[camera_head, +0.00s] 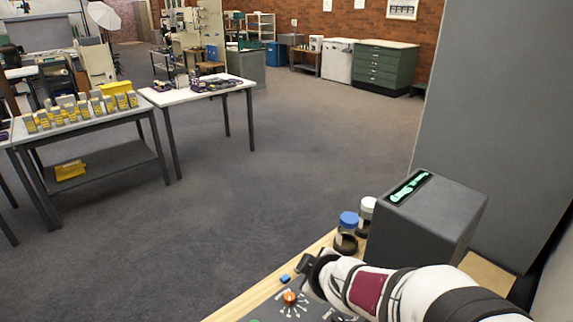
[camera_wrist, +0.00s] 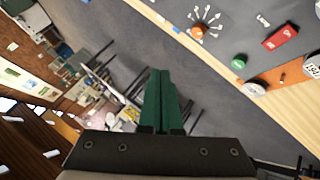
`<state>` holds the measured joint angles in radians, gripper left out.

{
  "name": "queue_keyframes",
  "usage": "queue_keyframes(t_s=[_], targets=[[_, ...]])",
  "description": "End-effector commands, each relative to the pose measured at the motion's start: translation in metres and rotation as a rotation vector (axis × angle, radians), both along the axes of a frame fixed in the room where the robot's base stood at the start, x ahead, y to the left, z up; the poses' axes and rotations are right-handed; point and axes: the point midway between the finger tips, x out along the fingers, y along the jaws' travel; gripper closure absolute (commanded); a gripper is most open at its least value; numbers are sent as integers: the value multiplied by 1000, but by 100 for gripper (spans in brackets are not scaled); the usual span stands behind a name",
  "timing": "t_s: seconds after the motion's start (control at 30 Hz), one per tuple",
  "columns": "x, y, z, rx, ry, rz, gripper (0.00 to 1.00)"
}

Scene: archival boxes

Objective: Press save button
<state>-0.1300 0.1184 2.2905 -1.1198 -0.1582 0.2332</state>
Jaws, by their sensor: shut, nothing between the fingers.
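A dark grey control panel (camera_head: 270,313) lies on a wooden bench at the bottom of the head view and shows at the top right of the wrist view. It carries an orange knob (camera_head: 289,296), also in the wrist view (camera_wrist: 197,32), a round green button (camera_wrist: 239,61) and a red control (camera_wrist: 281,36). No label reading "save" is legible, so I cannot tell which control is the save button. My gripper (camera_wrist: 160,72) is shut and empty, with its green fingers together. In the head view it is above the panel's far edge, near the orange knob.
A dark grey box (camera_head: 430,215) with a lit green display stands right of my gripper. A small blue item (camera_head: 285,278) lies at the bench edge. Open floor lies beyond.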

Motion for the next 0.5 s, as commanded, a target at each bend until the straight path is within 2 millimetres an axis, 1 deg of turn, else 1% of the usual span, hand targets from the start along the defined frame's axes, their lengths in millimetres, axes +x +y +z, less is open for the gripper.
queue_keyframes(t_s=[0.03, 0.1, 0.2, 0.33, 0.5], targets=[[1, 20, -9, -2, -1, 112, 100], [-3, 48, -19, 2, -3, 275, 100], [-14, 78, -31, 14, 4, 460, 100], [-28, 98, -41, 29, 17, 603, 100], [-33, 104, -44, 33, 20, 650, 100]])
